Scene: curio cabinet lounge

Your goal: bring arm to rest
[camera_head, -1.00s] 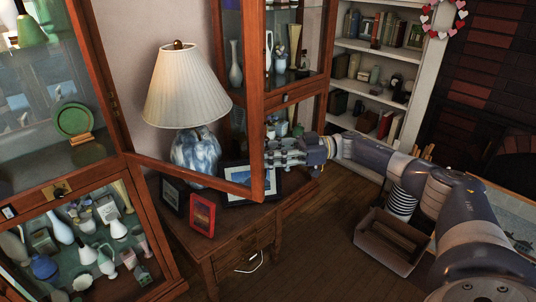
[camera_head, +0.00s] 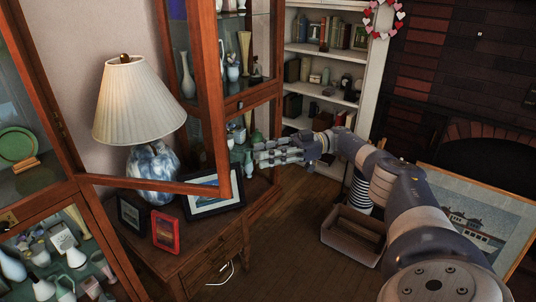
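My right arm comes in from the lower right. My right gripper (camera_head: 257,153) points left, just right of the free edge of the open wood-framed cabinet door (camera_head: 218,120). A small gap shows in the picture between its fingertips and that edge. I see nothing held in it. The fingers are seen side-on and small, so their opening cannot be told. The glass cabinet (camera_head: 273,90) with vases stands behind it. My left gripper is not in view.
A wooden side table (camera_head: 200,255) bears a lamp (camera_head: 140,105), a red frame (camera_head: 166,231) and dark frames (camera_head: 214,205). A brown box (camera_head: 352,237) stands on the floor below my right arm. A framed picture (camera_head: 485,225) leans at the right. Floor between table and box is clear.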

